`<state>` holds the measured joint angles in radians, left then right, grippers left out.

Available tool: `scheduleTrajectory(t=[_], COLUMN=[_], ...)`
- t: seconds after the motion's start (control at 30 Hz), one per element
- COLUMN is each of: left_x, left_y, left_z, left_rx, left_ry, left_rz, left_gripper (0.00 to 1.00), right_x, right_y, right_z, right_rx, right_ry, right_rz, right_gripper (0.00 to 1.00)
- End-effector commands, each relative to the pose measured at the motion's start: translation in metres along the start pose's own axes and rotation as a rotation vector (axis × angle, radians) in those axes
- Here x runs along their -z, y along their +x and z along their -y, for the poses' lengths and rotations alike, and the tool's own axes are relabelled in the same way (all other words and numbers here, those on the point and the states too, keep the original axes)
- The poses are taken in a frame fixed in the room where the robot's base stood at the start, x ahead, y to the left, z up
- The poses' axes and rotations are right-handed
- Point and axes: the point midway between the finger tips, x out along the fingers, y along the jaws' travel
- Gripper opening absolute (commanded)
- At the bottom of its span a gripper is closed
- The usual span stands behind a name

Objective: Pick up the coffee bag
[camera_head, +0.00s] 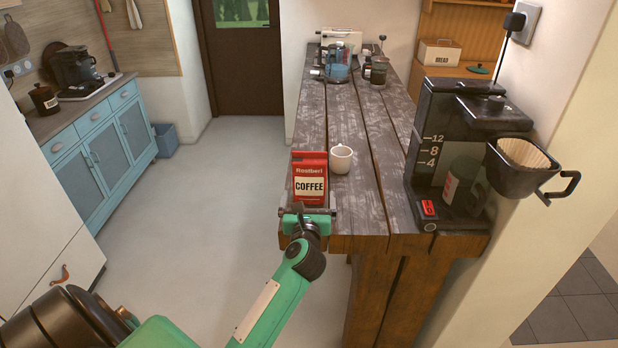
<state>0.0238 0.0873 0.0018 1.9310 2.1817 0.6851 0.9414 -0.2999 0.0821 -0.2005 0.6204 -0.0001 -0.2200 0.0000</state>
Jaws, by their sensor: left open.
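A red coffee bag (310,171) with a cream label reading COFFEE stands upright at the near left corner of the wooden table (365,195). My left gripper (308,207) is at the near edge of the table, right in front of the lower part of the bag. It is open, with its fingers spread to the left and right of the bag's base. The gripper body hides the bottom of the bag, and I cannot tell whether the fingers touch it. My right gripper is not in view.
A white mug (341,158) stands close to the right of the bag. A black coffee maker (462,150) with its filter basket (522,165) swung out stands at the right. A blue kettle (337,65) and other items are at the far end. Floor left of the table is clear.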

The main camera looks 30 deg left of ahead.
Motion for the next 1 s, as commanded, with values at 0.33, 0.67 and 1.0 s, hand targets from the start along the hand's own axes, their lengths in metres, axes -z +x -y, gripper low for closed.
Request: scheduleTrajectory(t=[0.33,0.67,1.0], left_x=[-0.001,-0.005,-0.001], left_y=[0.046,0.082,0.098], left_z=[0.0,0.0,0.0], left_rx=[0.0,0.0,0.001], left_ry=[0.003,0.005,0.003], left_rz=[0.0,0.001,0.0], left_gripper=[1.0,1.0,1.0], right_x=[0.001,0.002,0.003], right_y=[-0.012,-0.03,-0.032], right_z=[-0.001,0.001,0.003], right_rx=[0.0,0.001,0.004], right_ry=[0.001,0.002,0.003], right_rz=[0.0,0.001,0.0], right_gripper=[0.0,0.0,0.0])
